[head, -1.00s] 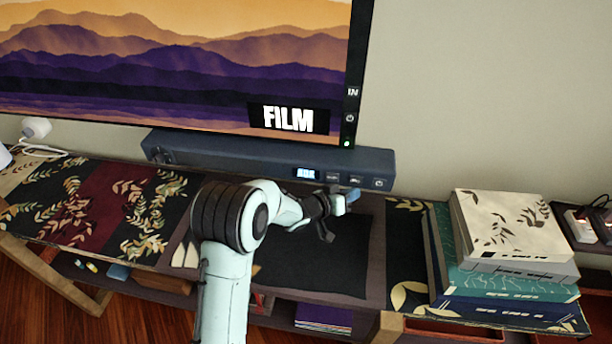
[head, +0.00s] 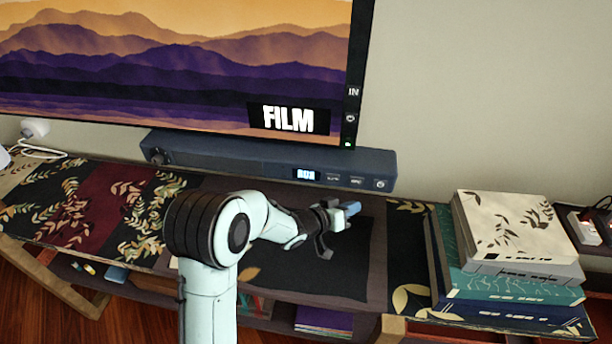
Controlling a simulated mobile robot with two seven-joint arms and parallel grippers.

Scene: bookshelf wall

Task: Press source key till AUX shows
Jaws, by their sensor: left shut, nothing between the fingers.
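A dark soundbar (head: 230,158) lies below the screen. Its small lit display (head: 306,175) is blurred but looks like AUX. A row of three small keys lies right of the display: left key (head: 332,178), middle key (head: 356,181) and right key (head: 380,184). Their markings are too small to read surely, so I cannot tell which is source. My left gripper (head: 345,214) is shut and empty, in front of and below the keys, apart from them. No key is covered. My right gripper is not in view.
The screen (head: 180,60) shows mountains and the label FILM (head: 288,119), with its own buttons on the right edge. A stack of books and boxes (head: 510,250) stands right on the console. The dark mat (head: 330,270) below my gripper is clear.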

